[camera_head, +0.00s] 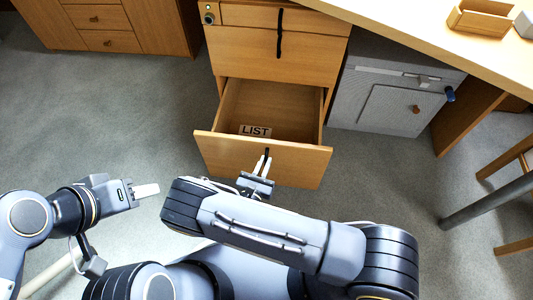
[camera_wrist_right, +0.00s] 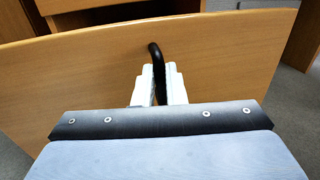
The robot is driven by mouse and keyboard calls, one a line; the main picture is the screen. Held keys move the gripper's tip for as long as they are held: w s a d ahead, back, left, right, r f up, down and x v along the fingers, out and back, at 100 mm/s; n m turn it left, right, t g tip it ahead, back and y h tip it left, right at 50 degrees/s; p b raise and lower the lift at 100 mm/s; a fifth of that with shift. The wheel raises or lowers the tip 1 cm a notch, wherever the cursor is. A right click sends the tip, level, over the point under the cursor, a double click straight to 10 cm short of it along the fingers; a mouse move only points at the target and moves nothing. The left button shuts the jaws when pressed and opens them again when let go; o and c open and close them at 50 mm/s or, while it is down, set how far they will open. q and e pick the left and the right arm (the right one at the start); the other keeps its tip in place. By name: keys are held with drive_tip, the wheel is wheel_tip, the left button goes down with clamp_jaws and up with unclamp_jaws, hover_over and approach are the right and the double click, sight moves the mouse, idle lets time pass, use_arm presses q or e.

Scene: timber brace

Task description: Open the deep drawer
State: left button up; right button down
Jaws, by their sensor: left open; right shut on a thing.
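The deep drawer (camera_head: 225,150) is the bottom one of a wooden pedestal and is pulled well out. Its inside shows, with a card reading LIST (camera_head: 254,131) lying in it. My right gripper (camera_head: 262,167) is at the drawer front, shut on the dark handle. In the right wrist view the white fingers (camera_wrist_right: 160,85) close around the black handle (camera_wrist_right: 154,52), whose upper end curves into the wooden front (camera_wrist_right: 230,60). My left gripper (camera_head: 146,190) is left of the drawer, apart from it, empty over the floor. The gap between its fingers is hard to see.
The upper drawers (camera_head: 245,50) of the pedestal are closed. A grey cabinet (camera_head: 385,95) stands right of it under the desk (camera_head: 420,30). A stool or chair (camera_head: 500,200) stands at the right edge. Grey floor (camera_head: 110,120) is clear left of the drawer.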

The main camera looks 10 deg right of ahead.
drive_tip(key=shift+s+a, duration=0.15)
drive_tip(key=shift+s, duration=0.35)
drive_tip(key=c, duration=1.5)
unclamp_jaws()
